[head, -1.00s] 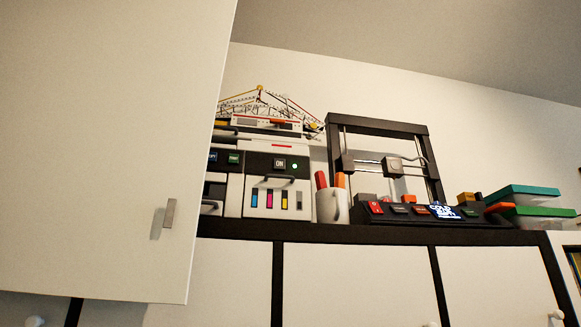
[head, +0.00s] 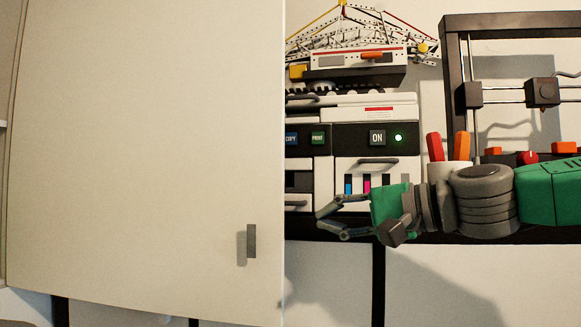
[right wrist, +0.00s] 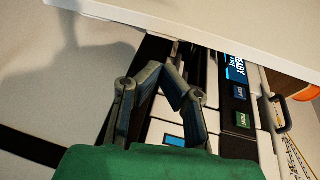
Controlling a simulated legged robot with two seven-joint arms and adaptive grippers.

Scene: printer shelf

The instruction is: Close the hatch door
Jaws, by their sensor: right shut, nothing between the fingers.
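The hatch door (head: 140,150) is a large white panel filling the left of the head view, standing open in front of the shelf, with a small grey handle (head: 251,241) near its lower right corner. My right gripper (head: 330,219) reaches in from the right, just right of the door's free edge, in front of the printer. It is shut and empty. In the right wrist view its fingers (right wrist: 170,65) come together below the white door edge (right wrist: 220,35), which crosses the top; whether they touch it I cannot tell. My left gripper is not in view.
A white printer (head: 375,137) with a lit green button stands behind my gripper. A cup with orange pens (head: 449,147) and a black-framed 3D printer (head: 452,70) stand to the right on the dark shelf. A crane model (head: 345,25) stands on top.

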